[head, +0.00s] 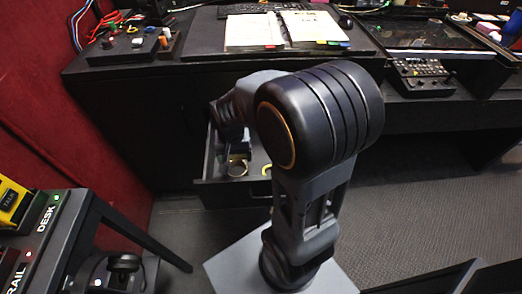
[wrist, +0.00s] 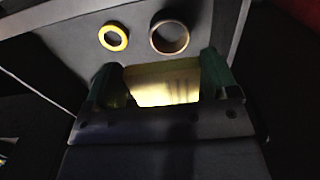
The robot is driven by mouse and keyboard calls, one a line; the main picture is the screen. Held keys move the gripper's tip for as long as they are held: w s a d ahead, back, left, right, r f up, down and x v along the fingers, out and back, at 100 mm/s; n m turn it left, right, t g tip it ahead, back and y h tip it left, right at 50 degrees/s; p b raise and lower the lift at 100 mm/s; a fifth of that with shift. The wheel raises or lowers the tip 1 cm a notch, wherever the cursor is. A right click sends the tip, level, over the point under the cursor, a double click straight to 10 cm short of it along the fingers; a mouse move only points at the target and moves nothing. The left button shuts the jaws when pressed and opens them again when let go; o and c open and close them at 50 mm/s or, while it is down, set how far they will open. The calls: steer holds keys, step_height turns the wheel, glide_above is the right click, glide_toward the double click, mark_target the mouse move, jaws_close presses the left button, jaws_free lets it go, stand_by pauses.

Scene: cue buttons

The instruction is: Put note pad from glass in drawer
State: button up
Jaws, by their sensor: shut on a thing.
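The note pad (wrist: 165,82) is yellow and sits between the green-tipped fingers of my gripper (wrist: 158,70) in the wrist view. My gripper is shut on it. The drawer holds a brown ring (head: 238,168) and a yellow ring (head: 266,170), and both show ahead of the pad in the wrist view. A dark glass panel (head: 425,36) is set in the desk at the right.
An open binder (head: 255,32) lies on the desk (head: 200,40) above the drawer. A control box (head: 425,72) sits at the desk's right front. A labelled panel (head: 40,225) and a yellow device (head: 12,200) stand at lower left. Drawer floor near the rings looks free.

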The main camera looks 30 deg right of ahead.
steer(key=shift+a+f+b, duration=0.15)
steer(key=shift+f+b, duration=0.2)
steer(key=shift+f, duration=0.5)
step_height(320, 180, down, 5)
steer(key=b, duration=0.4)
steer(key=w+d+b, duration=0.1)
steer(key=w+d, duration=0.3)
steer(key=w, duration=0.3)
steer(key=w+d+b, duration=0.2)
steer(key=w+d, duration=0.3)
steer(key=w, duration=0.3)
step_height(320, 180, down, 5)
steer(key=shift+w+b, duration=0.15)
steer(key=shift+b, duration=0.6)
steer(key=shift+f+b, duration=1.15)
steer(key=shift+f, duration=2.45)
steer(key=shift+f, duration=0.15)
steer(key=o, duration=0.8)
